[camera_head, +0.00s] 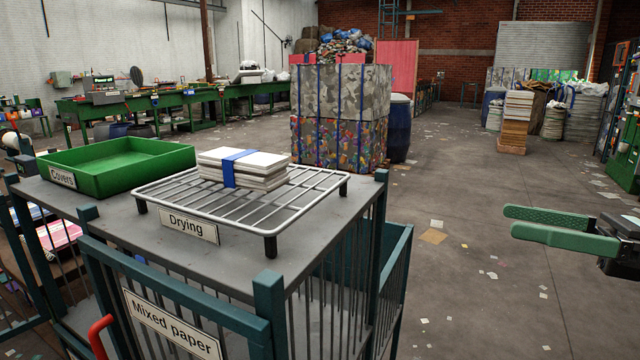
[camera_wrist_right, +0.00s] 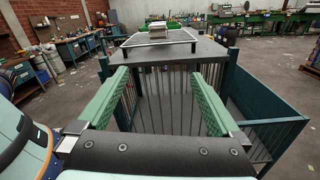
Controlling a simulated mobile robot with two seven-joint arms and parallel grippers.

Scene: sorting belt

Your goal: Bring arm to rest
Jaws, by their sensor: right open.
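My right gripper (camera_head: 548,227) comes in from the right edge of the head view. Its two green fingers are apart, with nothing between them. It hangs in the air to the right of the caged stand, well away from it. In the right wrist view the two open fingers (camera_wrist_right: 158,105) frame the stand's front bars and grey top from a distance. My left gripper does not show in either view.
A grey-topped stand (camera_head: 110,215) carries a wire drying rack (camera_head: 300,205), a strapped stack of paper (camera_head: 268,170) and a green Covers tray (camera_head: 75,183). A Mixed paper cage (camera_head: 100,255) stands in front. Strapped bales (camera_head: 340,95) stand behind. Floor (camera_head: 450,270) between stand and gripper is open.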

